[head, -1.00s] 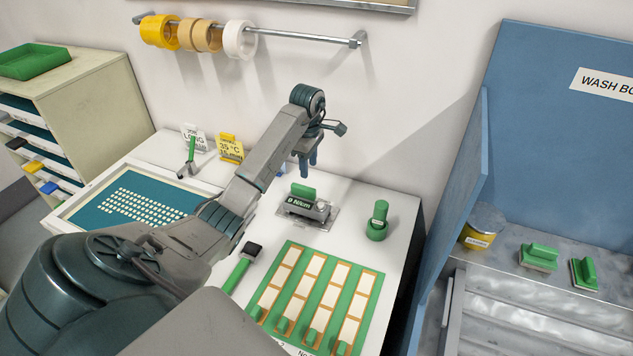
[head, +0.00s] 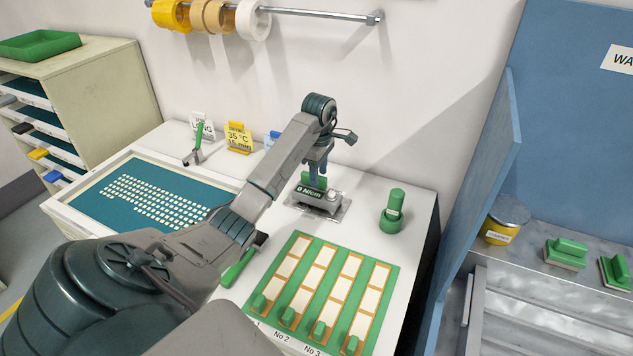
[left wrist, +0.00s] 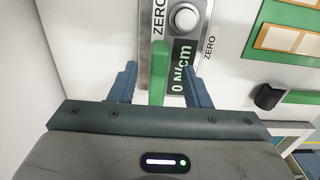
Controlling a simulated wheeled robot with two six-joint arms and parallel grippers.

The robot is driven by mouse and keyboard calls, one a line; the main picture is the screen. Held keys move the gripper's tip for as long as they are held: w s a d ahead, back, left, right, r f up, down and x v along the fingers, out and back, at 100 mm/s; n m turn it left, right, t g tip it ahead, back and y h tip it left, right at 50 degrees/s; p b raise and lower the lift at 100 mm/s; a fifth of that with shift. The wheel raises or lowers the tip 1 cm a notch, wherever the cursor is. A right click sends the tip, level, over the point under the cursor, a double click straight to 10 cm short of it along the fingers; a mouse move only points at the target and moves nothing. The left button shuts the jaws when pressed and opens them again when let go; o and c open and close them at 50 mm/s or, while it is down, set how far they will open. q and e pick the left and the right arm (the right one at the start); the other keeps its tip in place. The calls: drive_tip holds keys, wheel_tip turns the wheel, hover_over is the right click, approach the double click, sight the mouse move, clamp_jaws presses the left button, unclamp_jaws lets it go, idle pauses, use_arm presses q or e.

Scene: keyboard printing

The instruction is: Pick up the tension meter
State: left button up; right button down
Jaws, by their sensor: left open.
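The tension meter (head: 318,200) is a grey metal unit with a green upright handle and a dark display reading 0 N/cm. It sits on the white table, and in the left wrist view its display (left wrist: 183,65) and round knob show close up. My left gripper (head: 319,177) is just above it, pointing down and open. In the left wrist view, the green handle (left wrist: 157,72) stands between the two blue fingers of the gripper (left wrist: 159,60), with a gap on each side. The fingers partly cover the handle in the head view. My right gripper is out of view.
A green board with frames (head: 325,290) lies in front of the meter. A green cylindrical tool (head: 392,212) stands to its right. A green-handled squeegee (head: 240,262) lies to the left, near my arm. A teal screen (head: 140,198) and yellow sign (head: 238,138) are farther left.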

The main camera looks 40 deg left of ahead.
sight(317, 191)
use_arm(q)
drive_tip(key=shift+f+p, duration=0.3)
drive_tip(key=shift+f, duration=0.55)
drive_tip(key=shift+w+f, duration=0.1)
drive_tip(key=shift+f, duration=0.35)
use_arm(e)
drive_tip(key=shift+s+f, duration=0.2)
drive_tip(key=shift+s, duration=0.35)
use_arm(q)
drive_tip(key=shift+c, duration=0.4)
clamp_jaws()
drive_tip(key=shift+r, duration=0.1)
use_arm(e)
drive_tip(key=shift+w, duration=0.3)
